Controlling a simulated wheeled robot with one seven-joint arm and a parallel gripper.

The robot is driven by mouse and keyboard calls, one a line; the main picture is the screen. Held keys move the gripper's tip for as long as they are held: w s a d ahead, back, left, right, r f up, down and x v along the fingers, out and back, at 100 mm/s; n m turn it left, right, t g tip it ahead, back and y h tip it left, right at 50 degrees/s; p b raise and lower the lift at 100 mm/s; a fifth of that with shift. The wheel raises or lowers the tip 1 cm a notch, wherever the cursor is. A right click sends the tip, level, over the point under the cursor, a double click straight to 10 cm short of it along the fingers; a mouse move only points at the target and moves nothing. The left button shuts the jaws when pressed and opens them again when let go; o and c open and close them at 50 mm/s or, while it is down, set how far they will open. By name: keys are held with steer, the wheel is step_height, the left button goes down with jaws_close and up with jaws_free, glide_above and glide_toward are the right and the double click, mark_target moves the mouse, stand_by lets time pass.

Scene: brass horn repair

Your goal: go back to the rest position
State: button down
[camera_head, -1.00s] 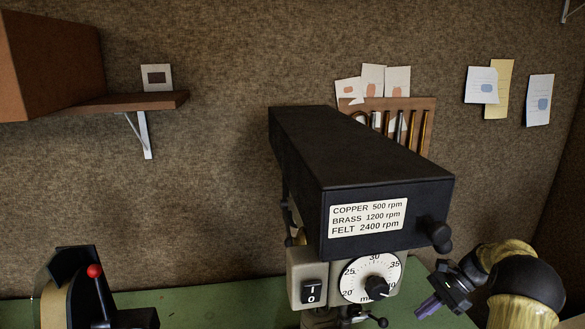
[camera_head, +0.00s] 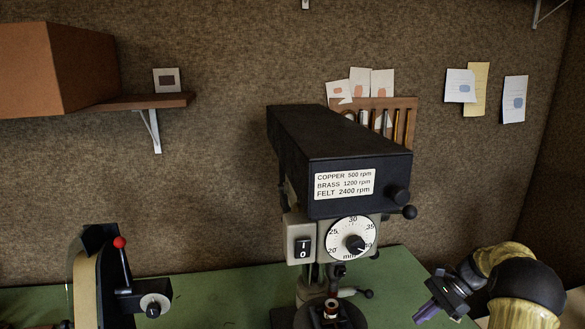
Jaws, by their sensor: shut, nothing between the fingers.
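My gripper (camera_head: 434,308) is at the lower right, on the end of my yellow and black arm. Its purple-tipped fingers point down and left. They are shut with nothing between them. The gripper is apart from the drill press (camera_head: 340,160), to the right of its base and over the green bench (camera_head: 400,270). The lower part of my arm runs out of the picture.
The drill press has a speed label, a switch (camera_head: 303,247) and a dial (camera_head: 352,240). A device with a red-knobbed lever (camera_head: 120,243) stands at left. A brown box (camera_head: 60,70) sits on a wall shelf (camera_head: 150,101). Bench right of the press is clear.

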steer(key=s+a+r+n+h, duration=0.1)
steer(key=s+a+n+h, duration=0.1)
steer(key=a, duration=0.2)
steer(key=s+a+r+n+h, duration=0.1)
steer(key=s+a+n+h, duration=0.1)
steer(key=s+a+n, duration=0.1)
steer(key=s+a+r+n+h, duration=0.1)
steer(key=s+a+n+h, duration=0.1)
steer(key=a, duration=0.3)
steer(key=shift+s+a+r, duration=0.2)
steer(key=shift+s+a, duration=0.2)
steer(key=shift+s, duration=0.3)
steer(key=s+a+n+t+h+b, duration=0.1)
steer(key=s+a+n, duration=0.2)
steer(key=s, duration=0.3)
steer(key=s+a+n+t+h, duration=0.1)
steer(key=s+a+n+t, duration=0.1)
steer(key=s+n, duration=0.3)
steer(key=shift+s+a+f+h+b, duration=0.3)
steer(key=shift+s+a+f+b, duration=0.15)
steer(key=shift+s, duration=0.45)
